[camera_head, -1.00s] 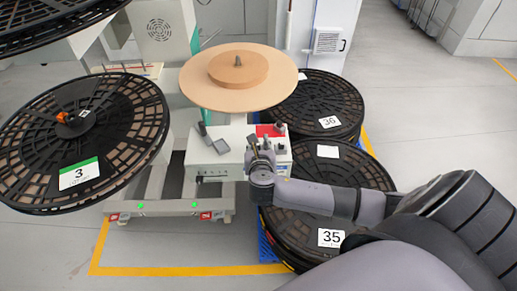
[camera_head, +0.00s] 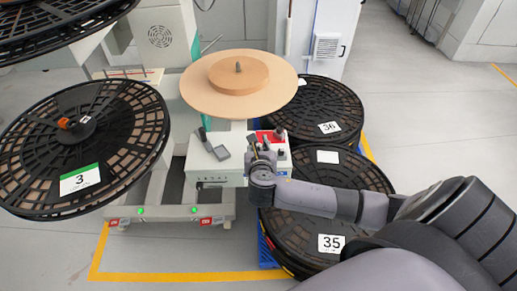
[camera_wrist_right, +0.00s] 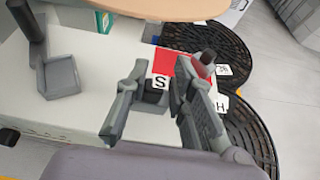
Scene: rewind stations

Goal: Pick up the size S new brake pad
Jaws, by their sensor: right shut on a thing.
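In the right wrist view a small dark block (camera_wrist_right: 153,95), the size S brake pad, sits between my right fingers beside a white label with an "S" (camera_wrist_right: 158,82). My right gripper (camera_wrist_right: 161,74) is shut on it, at the front of a red mat (camera_wrist_right: 167,61) on the white cabinet. In the head view my right gripper (camera_head: 262,146) is at the red mat's near edge, and its fingers hide most of the pad. My left gripper is not in view.
A grey holder (camera_head: 217,149) stands left on the cabinet (camera_head: 205,170). A wooden disc (camera_head: 203,97) overhangs behind. Black reels (camera_head: 318,108) lie stacked to the right.

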